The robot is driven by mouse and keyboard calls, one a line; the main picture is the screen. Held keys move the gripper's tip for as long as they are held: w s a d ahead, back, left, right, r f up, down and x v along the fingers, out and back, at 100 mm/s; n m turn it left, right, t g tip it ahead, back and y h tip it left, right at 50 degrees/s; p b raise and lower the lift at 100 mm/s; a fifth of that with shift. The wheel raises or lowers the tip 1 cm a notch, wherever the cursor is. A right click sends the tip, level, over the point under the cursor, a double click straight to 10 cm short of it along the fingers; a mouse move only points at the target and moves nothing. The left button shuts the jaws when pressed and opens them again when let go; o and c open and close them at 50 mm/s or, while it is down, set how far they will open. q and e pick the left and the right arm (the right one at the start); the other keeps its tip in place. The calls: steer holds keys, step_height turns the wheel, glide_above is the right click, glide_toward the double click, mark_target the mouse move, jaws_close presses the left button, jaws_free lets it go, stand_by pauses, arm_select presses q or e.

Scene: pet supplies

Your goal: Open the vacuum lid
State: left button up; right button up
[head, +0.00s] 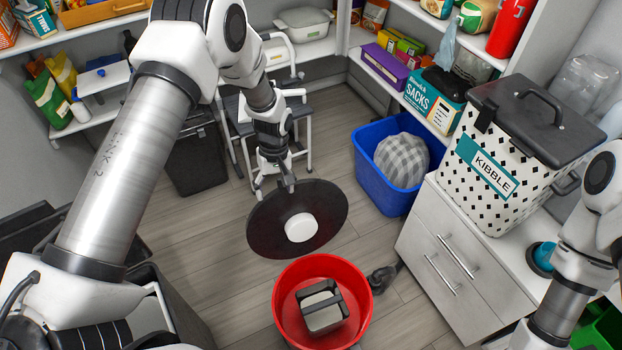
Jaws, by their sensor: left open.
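The red drum (363,318) of the vacuum stands on the floor at the bottom centre, and its top is open. A grey and black box-shaped part (322,309) shows inside it. The round black lid (262,232) stands tilted up behind the drum, with a white round part (300,228) on the face toward me. Whether a hinge joins lid and drum cannot be seen. My left gripper (276,184) is open at the lid's far upper edge, with fingertips close to it; contact is unclear.
A blue bin (370,185) with a checked cushion stands right of the lid. A white drawer cabinet (440,262) carries the kibble container (500,150). A white-framed step stool (297,130) stands behind my left gripper. A small dark object (382,278) lies beside the drum. Floor is clear left of the lid.

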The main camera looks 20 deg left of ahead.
arm_select(q)
steer(key=shift+t, duration=0.9)
steer(key=w+r, duration=0.1)
steer(key=w, duration=0.1)
steer(key=w+r, duration=0.1)
steer(key=r, duration=0.1)
steer(key=w+r, duration=0.1)
steer(key=w, duration=0.1)
steer(key=shift+w+r+b, duration=0.25)
steer(key=shift+w+b, duration=0.1)
steer(key=shift+b, duration=0.05)
steer(key=shift+f, duration=0.15)
step_height(320, 180, down, 7)
steer(key=shift+f, duration=0.1)
jaws_close()
steer(key=shift+s+d+r+p, duration=0.2)
steer(key=shift+s+d+p, duration=0.1)
steer(key=shift+p, duration=0.2)
steer(key=s+d+p, duration=0.2)
steer(key=s+d, duration=0.2)
steer(key=shift+s+r, duration=0.15)
steer(key=shift+s, duration=0.05)
